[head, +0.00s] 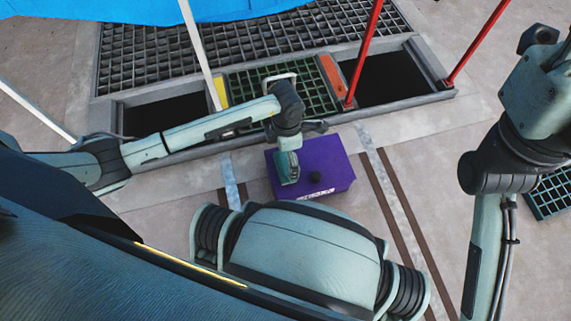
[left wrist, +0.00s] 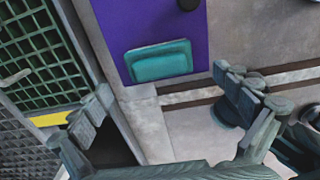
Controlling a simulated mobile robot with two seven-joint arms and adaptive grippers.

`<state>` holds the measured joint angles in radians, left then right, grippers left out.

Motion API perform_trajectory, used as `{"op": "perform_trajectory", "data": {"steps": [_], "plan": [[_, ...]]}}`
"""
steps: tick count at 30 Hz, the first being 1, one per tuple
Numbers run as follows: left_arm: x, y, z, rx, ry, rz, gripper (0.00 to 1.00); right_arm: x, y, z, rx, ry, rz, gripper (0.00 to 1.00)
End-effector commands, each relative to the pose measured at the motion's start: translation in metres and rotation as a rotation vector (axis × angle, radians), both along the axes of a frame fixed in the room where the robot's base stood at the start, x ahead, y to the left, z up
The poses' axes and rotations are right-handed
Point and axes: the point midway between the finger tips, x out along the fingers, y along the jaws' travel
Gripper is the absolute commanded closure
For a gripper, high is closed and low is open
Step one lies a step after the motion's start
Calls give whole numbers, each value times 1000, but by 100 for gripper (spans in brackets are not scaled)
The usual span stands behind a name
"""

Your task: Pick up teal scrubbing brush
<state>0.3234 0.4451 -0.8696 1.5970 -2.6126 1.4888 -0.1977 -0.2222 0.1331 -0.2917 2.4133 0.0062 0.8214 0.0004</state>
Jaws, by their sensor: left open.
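The teal scrubbing brush (left wrist: 160,62) lies flat on top of a purple box (left wrist: 150,22), near one edge, in the left wrist view. My left gripper (left wrist: 160,84) is open, its two fingers well apart on either side of the brush's line; nothing is between them. In the head view my left gripper (head: 287,158) points down over the left part of the purple box (head: 335,165). There I cannot tell gripper from brush in the teal patch. My right arm shows at the right of the head view, but its gripper is out of view.
A black knob (head: 315,177) stands on the box. Behind it are a green grate (head: 300,84) and dark open pits (head: 385,78) in the floor. Red poles (head: 364,50) and a white pole (head: 200,55) rise near them. Bare floor (head: 405,155) lies right of the box.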

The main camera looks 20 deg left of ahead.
Motion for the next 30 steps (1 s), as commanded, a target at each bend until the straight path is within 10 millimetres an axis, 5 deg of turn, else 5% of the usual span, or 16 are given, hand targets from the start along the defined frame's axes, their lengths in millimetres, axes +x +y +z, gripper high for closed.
{"op": "perform_trajectory", "data": {"steps": [7, 17, 30], "plan": [[-1, 3, -39, -3, 3, 2, 0, 1, 5, 3, -42, -52, 2, 60], [-1, 4, -45, -4, 0, 1, 0, 2, 6, 6, -46, -57, 0, 60], [-1, 4, -45, -3, 1, 1, 53, 2, 5, 5, -45, -58, -1, 60]]}}
